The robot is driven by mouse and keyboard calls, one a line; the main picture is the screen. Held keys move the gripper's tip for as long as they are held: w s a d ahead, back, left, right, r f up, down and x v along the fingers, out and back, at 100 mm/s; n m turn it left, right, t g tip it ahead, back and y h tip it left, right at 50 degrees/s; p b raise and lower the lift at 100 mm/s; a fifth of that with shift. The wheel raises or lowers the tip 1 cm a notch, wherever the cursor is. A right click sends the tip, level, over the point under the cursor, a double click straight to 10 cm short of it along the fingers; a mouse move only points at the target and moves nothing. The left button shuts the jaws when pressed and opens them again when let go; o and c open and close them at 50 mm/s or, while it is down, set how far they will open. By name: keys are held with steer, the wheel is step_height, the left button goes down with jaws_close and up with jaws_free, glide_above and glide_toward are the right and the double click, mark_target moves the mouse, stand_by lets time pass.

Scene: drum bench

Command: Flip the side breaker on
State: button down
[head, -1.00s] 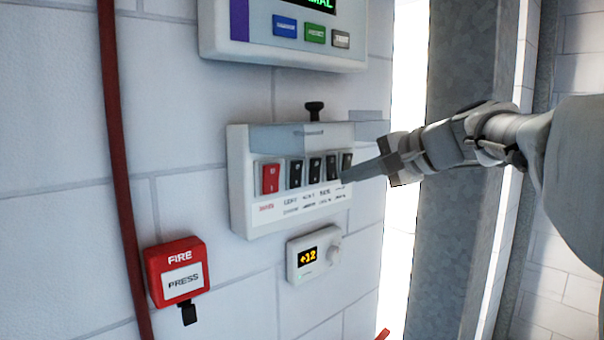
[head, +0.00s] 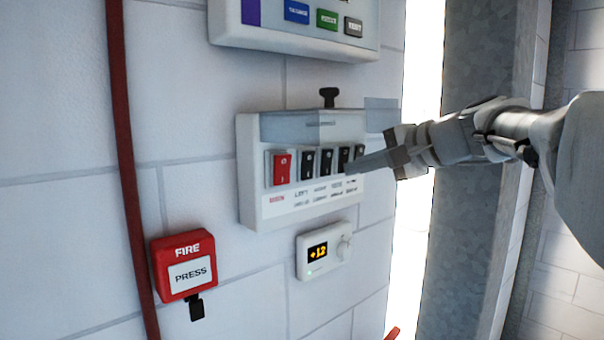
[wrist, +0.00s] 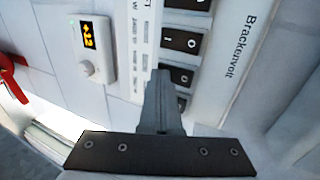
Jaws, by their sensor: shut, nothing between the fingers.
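The white breaker panel (head: 246,180) hangs on the wall with one red switch (head: 281,168) at left and a row of black rocker switches. The side breaker (head: 344,156) appears to be the fourth switch, above a small label that seems to read SIDE. My gripper (head: 352,167) is shut and empty, its tip just right of and below this switch. In the wrist view, the shut fingertips (wrist: 160,75) overlap the lower edge of a black rocker (wrist: 180,75). I cannot tell whether they touch it. The rocker's position is too small to read.
Other rockers sit close beside the fingertips.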

steer(key=shift+p, duration=0.5)
steer(key=shift+r, duration=0.1)
steer(key=shift+r+p, duration=0.6)
steer(key=shift+r, duration=0.15)
